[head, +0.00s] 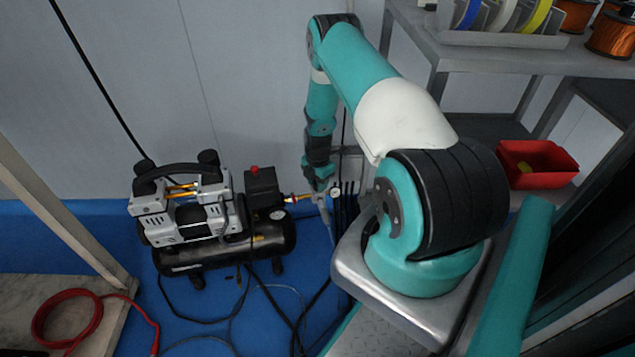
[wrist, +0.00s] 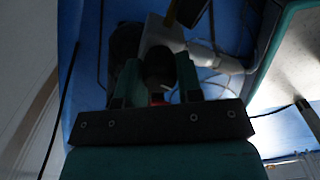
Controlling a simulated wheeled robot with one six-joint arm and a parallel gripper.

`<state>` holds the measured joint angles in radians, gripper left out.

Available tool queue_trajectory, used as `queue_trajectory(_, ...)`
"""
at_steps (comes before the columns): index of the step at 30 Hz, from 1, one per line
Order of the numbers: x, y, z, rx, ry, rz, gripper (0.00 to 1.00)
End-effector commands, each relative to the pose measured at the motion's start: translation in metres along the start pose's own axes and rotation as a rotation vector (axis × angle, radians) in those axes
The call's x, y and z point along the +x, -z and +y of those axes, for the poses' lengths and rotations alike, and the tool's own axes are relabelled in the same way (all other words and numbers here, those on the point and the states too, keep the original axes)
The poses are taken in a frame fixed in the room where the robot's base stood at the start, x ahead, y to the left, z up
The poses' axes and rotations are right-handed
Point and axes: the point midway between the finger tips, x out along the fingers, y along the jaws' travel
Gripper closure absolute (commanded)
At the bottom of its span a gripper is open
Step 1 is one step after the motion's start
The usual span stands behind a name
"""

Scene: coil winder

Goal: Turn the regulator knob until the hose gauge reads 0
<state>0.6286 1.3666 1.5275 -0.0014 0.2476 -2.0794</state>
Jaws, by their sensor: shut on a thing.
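My gripper (wrist: 158,80) is shut on a dark round knob (wrist: 158,66), which sits between its two teal fingers in the wrist view. The knob is on a pale grey regulator body (wrist: 163,34), with a grey pipe (wrist: 215,60) leading off to the right. In the head view my gripper (head: 319,182) points down just right of the compressor, over the fittings at its outlet. There it hides the knob. A small pale round part (head: 335,192) beside the gripper may be the hose gauge. I cannot read any dial in either view.
The silver and black air compressor (head: 215,215) stands on the blue floor. Black hoses lie in front of it. A red coiled hose (head: 68,318) lies on a board at lower left. A red bin (head: 537,163) and a shelf with wire spools (head: 612,35) are at right.

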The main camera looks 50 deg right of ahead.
Motion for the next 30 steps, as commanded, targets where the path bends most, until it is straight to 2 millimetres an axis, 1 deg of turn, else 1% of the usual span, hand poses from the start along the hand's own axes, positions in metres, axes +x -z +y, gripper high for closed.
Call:
queue_trajectory(1, 0.0014, -0.0011, -0.0048, -0.004, 0.013, -0.001, 0.91)
queue_trajectory(16, 0.0014, -0.0014, -0.0045, -0.019, 0.011, -0.001, 0.91)
queue_trajectory(17, 0.0014, -0.0014, -0.0045, -0.019, 0.011, -0.001, 0.62)
queue_trajectory(18, 0.0014, -0.0014, -0.0044, -0.019, 0.011, -0.001, 0.53)
queue_trajectory(19, 0.0013, -0.0013, -0.004, -0.019, 0.01, -0.001, 0.46)
queue_trajectory(20, 0.0012, -0.001, -0.0036, -0.02, 0.009, -0.001, 0.41)
queue_trajectory(27, 0.0003, 0.0006, -0.0008, -0.024, 0.004, -0.001, 0.41)
queue_trajectory(30, -0.0039, 0.0004, -0.0002, -0.024, 0.002, -0.002, 0.41)
